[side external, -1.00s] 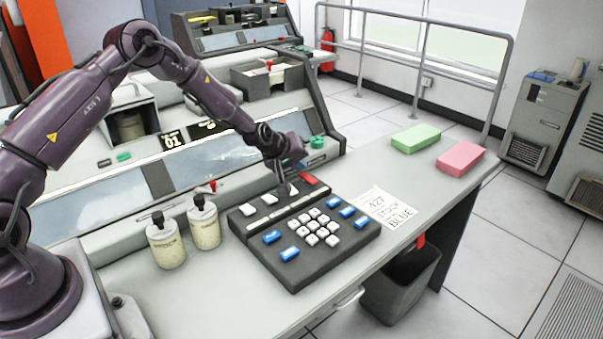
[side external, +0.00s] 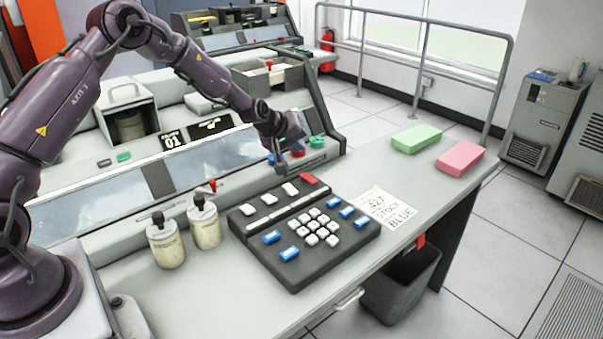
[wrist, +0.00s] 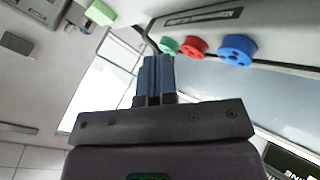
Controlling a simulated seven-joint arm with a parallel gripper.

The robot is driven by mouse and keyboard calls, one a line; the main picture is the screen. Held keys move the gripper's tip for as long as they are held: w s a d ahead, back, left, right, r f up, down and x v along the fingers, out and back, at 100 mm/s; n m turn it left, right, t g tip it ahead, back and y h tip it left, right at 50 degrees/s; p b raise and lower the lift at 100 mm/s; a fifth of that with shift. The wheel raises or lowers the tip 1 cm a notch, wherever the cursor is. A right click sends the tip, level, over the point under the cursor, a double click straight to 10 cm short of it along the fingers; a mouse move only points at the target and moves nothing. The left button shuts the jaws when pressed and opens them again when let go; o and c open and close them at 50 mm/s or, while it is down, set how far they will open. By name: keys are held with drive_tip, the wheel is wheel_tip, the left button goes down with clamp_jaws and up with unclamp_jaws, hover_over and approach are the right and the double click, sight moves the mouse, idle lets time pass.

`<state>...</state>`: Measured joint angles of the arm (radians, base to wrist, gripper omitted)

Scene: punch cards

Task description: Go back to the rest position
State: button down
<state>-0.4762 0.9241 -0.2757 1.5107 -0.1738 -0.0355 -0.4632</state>
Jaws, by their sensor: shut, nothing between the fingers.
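My purple arm ends in my gripper (side external: 283,168), which hangs above the back edge of the black keypad panel (side external: 300,268), apart from it. In the wrist view the two blue-grey fingers (wrist: 155,57) are together, with nothing held between them. The keypad has several white keys, several blue keys and a red key (side external: 308,179) at its back right corner. A paper note (side external: 388,208) reading "427 STOCK BLUE" lies beside it.
Green (wrist: 168,45), red (wrist: 193,47) and blue (wrist: 237,49) knobs sit on the console near my gripper. Two cream canisters (side external: 166,246) (side external: 204,228) stand left of the keypad. A green block (side external: 416,138) and a pink block (side external: 461,156) lie at the desk's far right.

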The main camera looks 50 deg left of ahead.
drive_tip(key=shift+s+d+f+m+g+h, duration=0.2)
drive_tip(key=shift+s+d+f+m+g, duration=0.15)
drive_tip(key=shift+s+f, duration=0.25)
drive_tip(key=shift+s+d+f+m+g+h, duration=0.25)
drive_tip(key=shift+s+d+f+g, duration=0.2)
drive_tip(key=shift+s+f, duration=0.15)
drive_tip(key=s, duration=0.1)
drive_tip(key=s+d+r+m+g, duration=0.1)
drive_tip(key=s, duration=0.1)
drive_tip(key=s+d+m+g, duration=0.1)
drive_tip(key=s, duration=0.1)
drive_tip(key=shift+s+d+r+h, duration=0.15)
drive_tip(key=shift+s+r+h, duration=0.1)
drive_tip(key=shift+r+h, duration=0.1)
drive_tip(key=s+d+r+m, duration=0.3)
drive_tip(key=s+r, duration=0.4)
drive_tip(key=s, duration=0.3)
drive_tip(key=s+d+r+m, duration=0.2)
drive_tip(key=s+d+r, duration=0.2)
drive_tip(key=s+r, duration=0.4)
drive_tip(key=s+d+r+m, duration=0.3)
drive_tip(key=s+r, duration=0.5)
drive_tip(key=s, duration=0.3)
drive_tip(key=shift+s+d+m+y, duration=0.3)
drive_tip(key=shift+s+y, duration=0.1)
